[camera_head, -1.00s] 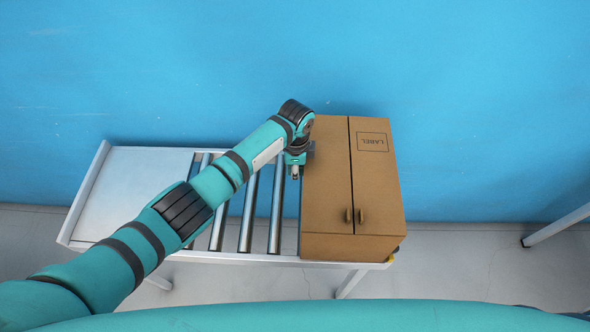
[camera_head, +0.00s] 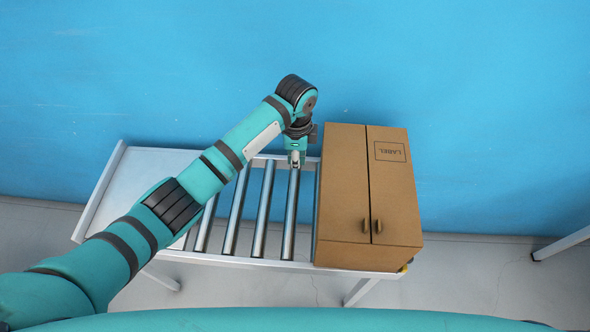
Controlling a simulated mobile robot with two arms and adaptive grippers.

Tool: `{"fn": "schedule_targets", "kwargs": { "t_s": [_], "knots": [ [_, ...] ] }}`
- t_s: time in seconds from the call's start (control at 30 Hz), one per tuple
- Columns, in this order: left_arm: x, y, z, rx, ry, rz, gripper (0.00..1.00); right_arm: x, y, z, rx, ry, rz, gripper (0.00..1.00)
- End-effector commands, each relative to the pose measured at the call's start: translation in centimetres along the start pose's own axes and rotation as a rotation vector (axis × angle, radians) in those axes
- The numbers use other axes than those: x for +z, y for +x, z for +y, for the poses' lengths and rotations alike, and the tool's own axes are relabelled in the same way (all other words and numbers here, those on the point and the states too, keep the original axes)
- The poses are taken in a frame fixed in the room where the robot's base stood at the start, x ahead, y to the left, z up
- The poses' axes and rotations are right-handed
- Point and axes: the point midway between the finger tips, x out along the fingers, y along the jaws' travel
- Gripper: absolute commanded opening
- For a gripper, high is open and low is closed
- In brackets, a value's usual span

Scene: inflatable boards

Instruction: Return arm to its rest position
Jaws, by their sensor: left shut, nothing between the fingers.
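My left arm comes in from the lower left and reaches over the roller conveyor. My left gripper (camera_head: 294,160) is shut and empty, pointing down above the rollers. It is just left of the cardboard box, with a small gap between them in the picture. My right gripper does not show.
The brown cardboard box (camera_head: 341,190) with a printed label stands on the right end of the roller conveyor (camera_head: 262,212). The conveyor's left end is a bare flat plate (camera_head: 140,175). A blue wall (camera_head: 450,90) stands close behind.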

Motion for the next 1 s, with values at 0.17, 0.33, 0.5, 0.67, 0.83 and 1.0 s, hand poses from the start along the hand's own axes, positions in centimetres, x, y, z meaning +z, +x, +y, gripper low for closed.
{"fn": "schedule_targets", "kwargs": {
  "t_s": [0.17, 0.33, 0.5, 0.67, 0.83, 1.0],
  "knots": [
    [0.2, -1.2, 0.0, 0.0, -0.003, -0.001, 0.0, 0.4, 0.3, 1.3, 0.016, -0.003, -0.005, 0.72],
    [0.1, -1.4, 0.1, 0.001, -0.003, -0.001, 0.0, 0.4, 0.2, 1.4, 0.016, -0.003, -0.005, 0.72],
    [-0.6, 0.4, 2.2, 0.003, -0.064, 0.056, 0.0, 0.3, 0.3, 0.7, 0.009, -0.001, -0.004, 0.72],
    [-0.7, 3.3, 7.4, -0.006, -0.284, 0.184, 0.0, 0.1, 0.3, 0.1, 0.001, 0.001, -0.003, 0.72],
    [2.4, 5.0, 13.4, -0.033, -0.632, 0.284, 0.0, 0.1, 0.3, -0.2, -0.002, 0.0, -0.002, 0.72],
    [7.4, 5.1, 18.7, -0.083, -0.956, 0.306, 0.0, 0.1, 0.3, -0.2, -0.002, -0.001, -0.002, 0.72]
  ]
}}
